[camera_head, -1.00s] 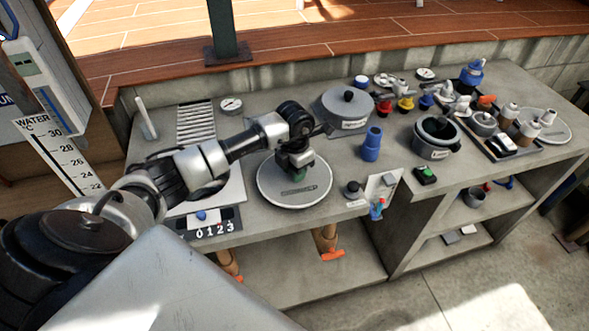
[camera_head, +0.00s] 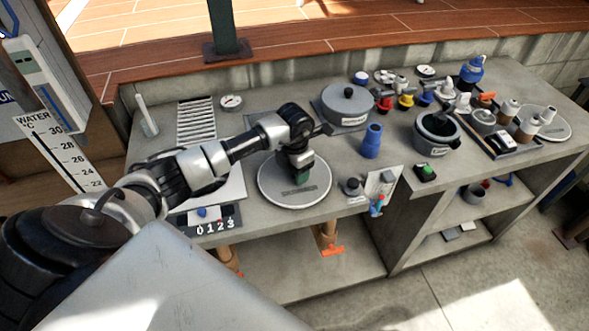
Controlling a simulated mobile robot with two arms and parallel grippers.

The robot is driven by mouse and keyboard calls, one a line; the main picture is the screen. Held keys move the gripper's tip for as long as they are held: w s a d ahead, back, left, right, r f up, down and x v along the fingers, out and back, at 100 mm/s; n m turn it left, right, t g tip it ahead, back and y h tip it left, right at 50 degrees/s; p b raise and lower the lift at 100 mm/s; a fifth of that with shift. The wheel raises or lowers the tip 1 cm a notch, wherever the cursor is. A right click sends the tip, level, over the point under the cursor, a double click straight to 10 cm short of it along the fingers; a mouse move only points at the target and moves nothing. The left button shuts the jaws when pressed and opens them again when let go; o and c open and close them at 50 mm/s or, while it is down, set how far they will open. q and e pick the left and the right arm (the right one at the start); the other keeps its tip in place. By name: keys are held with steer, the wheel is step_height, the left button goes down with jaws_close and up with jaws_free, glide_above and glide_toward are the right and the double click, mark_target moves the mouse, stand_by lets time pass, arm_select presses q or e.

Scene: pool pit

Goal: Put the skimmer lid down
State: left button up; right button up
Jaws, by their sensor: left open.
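A round pale disc with a dark rim and small lettering, which looks like the skimmer lid (camera_head: 274,184), lies flat on the counter (camera_head: 222,124) near its front edge. My left gripper (camera_head: 302,179) points down over the right half of the disc and is open. A small dark green part shows at its fingertips; I cannot tell whether it belongs to the gripper or to the lid. The gripper hides part of the lid's far side. I cannot tell whether the fingers touch the lid. My right gripper is not in view.
A lidded grey pot (camera_head: 336,106) stands behind the lid, and a blue cup (camera_head: 372,141) stands to its right.

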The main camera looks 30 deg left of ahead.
arm_select(q)
steer(key=shift+w+r, duration=0.1)
steer(key=shift+r, duration=0.4)
step_height(320, 180, up, 11)
steer(key=b, duration=0.2)
